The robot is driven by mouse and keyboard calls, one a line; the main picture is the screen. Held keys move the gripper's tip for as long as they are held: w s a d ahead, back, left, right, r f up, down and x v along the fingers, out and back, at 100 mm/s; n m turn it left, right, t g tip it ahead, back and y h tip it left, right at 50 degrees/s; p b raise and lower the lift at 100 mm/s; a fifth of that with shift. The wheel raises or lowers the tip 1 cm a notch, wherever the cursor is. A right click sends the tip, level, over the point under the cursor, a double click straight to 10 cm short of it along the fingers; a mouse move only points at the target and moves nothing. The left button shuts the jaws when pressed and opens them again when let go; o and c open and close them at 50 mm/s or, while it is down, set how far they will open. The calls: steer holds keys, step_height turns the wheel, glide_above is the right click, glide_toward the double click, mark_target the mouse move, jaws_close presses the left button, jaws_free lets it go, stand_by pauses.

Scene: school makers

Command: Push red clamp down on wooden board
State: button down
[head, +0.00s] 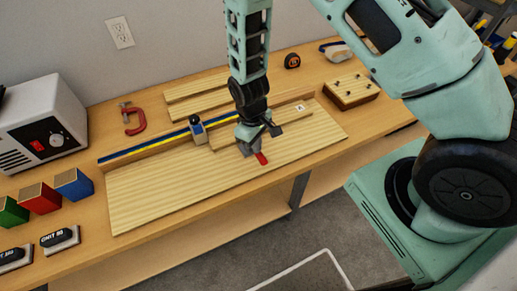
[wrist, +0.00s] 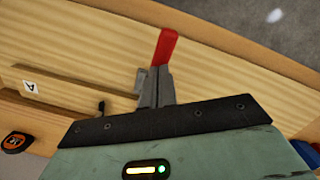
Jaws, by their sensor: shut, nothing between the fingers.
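The red clamp shows as a red handle (head: 261,158) over the middle of the wooden board (head: 150,195). In the wrist view the red handle (wrist: 168,46) extends beyond my fingertips, over the pale board (wrist: 90,45). My gripper (head: 250,139) is shut, pointing down right at the handle's base. In the wrist view its grey fingers (wrist: 156,88) are together and overlap the handle's near end. I cannot tell whether they touch it. The clamp's body is mostly hidden behind my gripper. A narrow wooden piece marked A (head: 299,107) lies along the board's back.
A red C-clamp (head: 132,118) lies at the back left, near a grey box with a dial (head: 40,120). Red (head: 38,199), green and blue blocks stand at left. A blue-and-yellow rail with a small device (head: 198,130) runs behind the board. A tape measure (head: 292,61) is behind.

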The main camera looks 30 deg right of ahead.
steer(key=shift+f, duration=0.75)
steer(key=shift+r, duration=0.1)
steer(key=shift+w+a+r, duration=0.15)
steer(key=shift+w+a, duration=0.05)
steer(key=shift+w, duration=0.1)
steer(key=shift+w+a+r, duration=0.2)
steer(key=shift+w+a, duration=0.1)
steer(key=shift+w, duration=0.2)
steer(key=shift+w+a+r, duration=0.15)
steer(key=shift+w+a, duration=0.1)
steer(key=shift+w, duration=0.25)
step_height(320, 180, up, 17)
steer(key=w+b, duration=0.1)
steer(key=b, duration=0.2)
steer(key=shift+w+a+r, duration=0.2)
steer(key=shift+w+a, duration=0.05)
steer(key=shift+a, duration=0.2)
